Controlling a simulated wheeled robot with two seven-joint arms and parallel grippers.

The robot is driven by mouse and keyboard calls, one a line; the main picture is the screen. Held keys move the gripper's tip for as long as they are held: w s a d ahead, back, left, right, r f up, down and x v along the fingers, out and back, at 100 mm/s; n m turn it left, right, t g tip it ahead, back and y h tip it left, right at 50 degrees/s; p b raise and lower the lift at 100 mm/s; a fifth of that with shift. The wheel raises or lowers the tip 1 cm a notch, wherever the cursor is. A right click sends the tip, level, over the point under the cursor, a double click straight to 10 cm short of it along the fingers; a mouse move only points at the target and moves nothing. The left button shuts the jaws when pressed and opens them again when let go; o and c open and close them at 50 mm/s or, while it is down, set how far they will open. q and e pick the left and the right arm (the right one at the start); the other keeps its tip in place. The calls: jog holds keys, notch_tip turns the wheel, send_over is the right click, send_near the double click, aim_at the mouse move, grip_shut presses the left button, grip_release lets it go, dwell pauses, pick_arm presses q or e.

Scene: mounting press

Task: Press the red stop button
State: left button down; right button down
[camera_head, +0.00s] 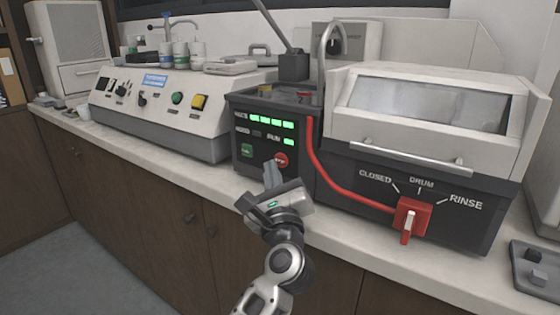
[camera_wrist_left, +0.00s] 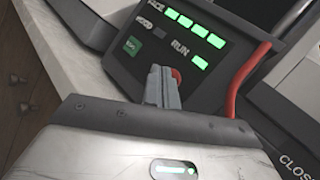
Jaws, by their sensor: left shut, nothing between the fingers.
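The red stop button (camera_head: 281,160) is on the front of the black control panel (camera_head: 240,172), low and to the right of the green button (camera_head: 246,150). In the left wrist view the red button (camera_wrist_left: 177,74) shows only in part behind my fingers. My left gripper (camera_head: 271,172) is shut and empty, its fingertips just in front of the panel beside the red button. In the left wrist view the closed fingers (camera_wrist_left: 162,84) point at the button. I cannot tell whether they touch it. My right gripper is not in view.
A red valve handle (camera_head: 410,220) with a red hose (camera_head: 335,180) is on the machine to the right. A grey device with knobs (camera_head: 170,110) stands to the left. A dark tray (camera_head: 537,270) lies at the right edge. The counter's front strip is clear.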

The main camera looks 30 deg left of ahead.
pick_arm(q)
jog(key=s, duration=0.5)
jog(key=shift+a, duration=0.2)
dwell(0.5)
